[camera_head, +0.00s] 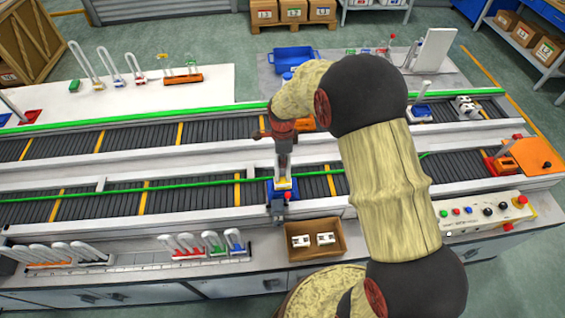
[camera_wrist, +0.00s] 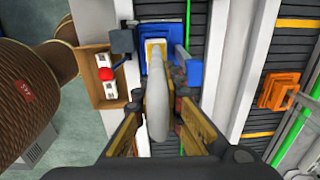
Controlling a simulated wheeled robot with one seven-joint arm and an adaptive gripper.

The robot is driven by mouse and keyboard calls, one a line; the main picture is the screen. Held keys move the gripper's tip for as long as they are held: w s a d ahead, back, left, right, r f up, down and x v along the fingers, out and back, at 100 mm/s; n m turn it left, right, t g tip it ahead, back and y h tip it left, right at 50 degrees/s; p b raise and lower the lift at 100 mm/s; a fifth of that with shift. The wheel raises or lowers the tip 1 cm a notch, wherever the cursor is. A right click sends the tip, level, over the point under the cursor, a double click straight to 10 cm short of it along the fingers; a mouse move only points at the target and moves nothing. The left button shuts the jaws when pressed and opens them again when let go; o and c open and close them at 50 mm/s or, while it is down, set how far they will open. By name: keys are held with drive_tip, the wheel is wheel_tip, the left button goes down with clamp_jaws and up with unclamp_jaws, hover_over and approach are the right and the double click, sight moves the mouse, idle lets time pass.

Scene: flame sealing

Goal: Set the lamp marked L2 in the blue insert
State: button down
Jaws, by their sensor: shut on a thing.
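My gripper (camera_wrist: 160,122) is shut on a pale grey, tapered lamp (camera_wrist: 158,100). The lamp points away from the wrist, and no L2 mark can be read on it. The blue insert (camera_wrist: 176,32), with a white and yellow middle, lies behind the lamp's far end in the wrist view. In the head view, the blue insert (camera_head: 271,193) sits on the near conveyor, with my gripper (camera_head: 284,148) directly above it. The lamp's lower end overlaps the insert's middle; I cannot tell whether they touch.
A cardboard box (camera_head: 332,249) with two white parts stands in front of the insert. Racks of looped lamps (camera_head: 205,246) stand along the near edge. An orange fixture (camera_wrist: 278,92) lies on the far conveyor. A control panel (camera_head: 484,213) is at the right.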

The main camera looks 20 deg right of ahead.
drive_tip(key=shift+f+b, duration=0.7)
drive_tip(key=shift+f, duration=0.35)
idle(0.8)
drive_tip(key=c, duration=1.8)
unclamp_jaws()
drive_tip(key=shift+c, duration=0.2)
drive_tip(key=shift+o, duration=0.2)
drive_tip(key=r, duration=1.2)
drive_tip(key=shift+s, duration=0.2)
wheel_tip(320, 180, up, 9)
drive_tip(key=p, duration=0.5)
drive_tip(key=shift+p, duration=0.3)
